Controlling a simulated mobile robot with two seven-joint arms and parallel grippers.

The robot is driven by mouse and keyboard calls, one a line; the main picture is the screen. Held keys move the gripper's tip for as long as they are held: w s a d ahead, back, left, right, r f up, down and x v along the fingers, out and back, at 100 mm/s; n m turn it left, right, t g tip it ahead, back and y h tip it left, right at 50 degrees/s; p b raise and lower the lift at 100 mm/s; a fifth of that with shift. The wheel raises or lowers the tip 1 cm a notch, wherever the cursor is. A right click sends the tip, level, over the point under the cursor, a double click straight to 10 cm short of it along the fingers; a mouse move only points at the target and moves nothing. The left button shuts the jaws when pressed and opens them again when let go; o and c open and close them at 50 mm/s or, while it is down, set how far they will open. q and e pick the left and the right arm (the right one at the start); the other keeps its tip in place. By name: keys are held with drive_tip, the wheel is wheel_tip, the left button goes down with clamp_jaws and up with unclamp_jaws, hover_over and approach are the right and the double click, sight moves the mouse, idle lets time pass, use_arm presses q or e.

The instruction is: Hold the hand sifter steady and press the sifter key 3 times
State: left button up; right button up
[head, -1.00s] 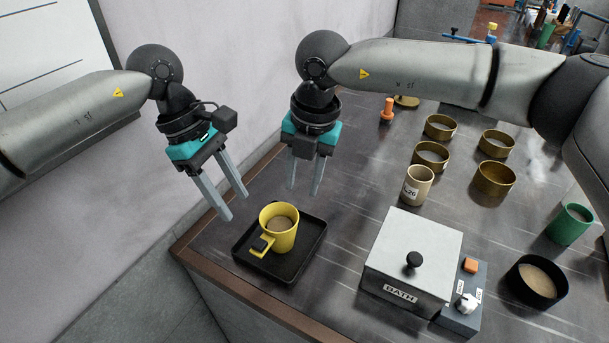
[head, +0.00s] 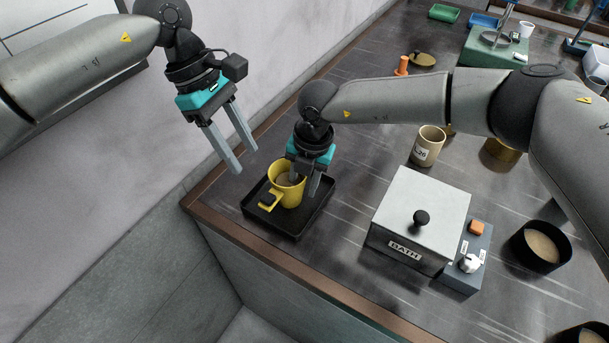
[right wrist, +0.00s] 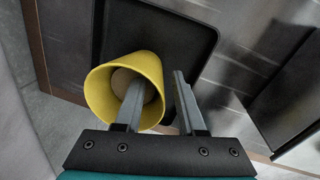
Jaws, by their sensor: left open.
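The hand sifter is a yellow cup (head: 289,195) with brownish material inside and a side handle bearing a dark key (head: 268,199). It stands upright on a black tray (head: 297,230). My right gripper (head: 305,186) is lowered at the sifter's right side, fingers apart. In the right wrist view, one finger reaches into the yellow cup (right wrist: 98,92) and the other is outside its wall, with a gap beside the wall. My left gripper (head: 243,158) is open and empty, raised up and left of the sifter.
A white bath box (head: 420,215) with a black knob and a grey control block (head: 465,262) stands right of the tray. A labelled beige cup (head: 428,146) and a black bowl (head: 541,247) are farther right. A wall runs along the left.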

clamp_jaws()
idle(1.4)
